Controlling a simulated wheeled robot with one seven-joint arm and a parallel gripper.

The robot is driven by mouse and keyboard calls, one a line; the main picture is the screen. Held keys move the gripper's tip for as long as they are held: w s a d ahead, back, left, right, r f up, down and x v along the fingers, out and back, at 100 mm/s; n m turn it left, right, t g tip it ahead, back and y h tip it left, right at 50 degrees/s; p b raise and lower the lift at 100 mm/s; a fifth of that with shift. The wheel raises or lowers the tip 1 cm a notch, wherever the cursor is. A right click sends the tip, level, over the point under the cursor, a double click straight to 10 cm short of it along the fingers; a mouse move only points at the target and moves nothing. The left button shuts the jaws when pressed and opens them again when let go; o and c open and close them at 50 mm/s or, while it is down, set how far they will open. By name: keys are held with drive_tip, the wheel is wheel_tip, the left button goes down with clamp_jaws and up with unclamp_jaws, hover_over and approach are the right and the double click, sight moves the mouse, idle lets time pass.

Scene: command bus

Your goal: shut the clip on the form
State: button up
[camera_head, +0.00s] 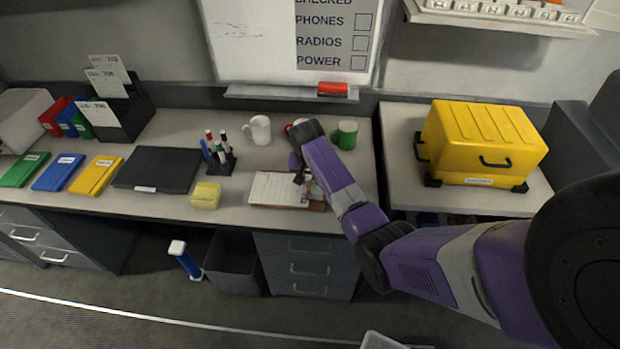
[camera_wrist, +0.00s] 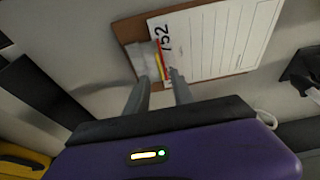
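The form (camera_head: 275,190) is a white sheet on a brown clipboard (camera_head: 318,206) on the counter. In the wrist view the form (camera_wrist: 220,45), marked "752", lies on the brown board (camera_wrist: 130,30). A pale grey piece (camera_wrist: 145,60), which looks like the clip, sits at the board's end beside a red and yellow strip (camera_wrist: 160,58). I cannot tell the clip's exact position. My gripper (camera_wrist: 160,75) points at this end, its two fingers apart with nothing clearly held between them. In the head view my gripper (camera_head: 302,178) is over the form's right end, partly hiding the clip.
A pen holder (camera_head: 218,164), yellow notes (camera_head: 206,196) and a black folder (camera_head: 158,168) lie to the left. A white mug (camera_head: 259,130) and a green mug (camera_head: 345,134) stand behind; a third is partly hidden by my arm. A yellow case (camera_head: 485,140) stands at right.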

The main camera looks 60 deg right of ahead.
wheel_tip(320, 180, up, 4)
drive_tip(key=shift+r+p, duration=0.1)
drive_tip(key=shift+p, duration=1.05)
drive_tip(key=shift+r, duration=1.05)
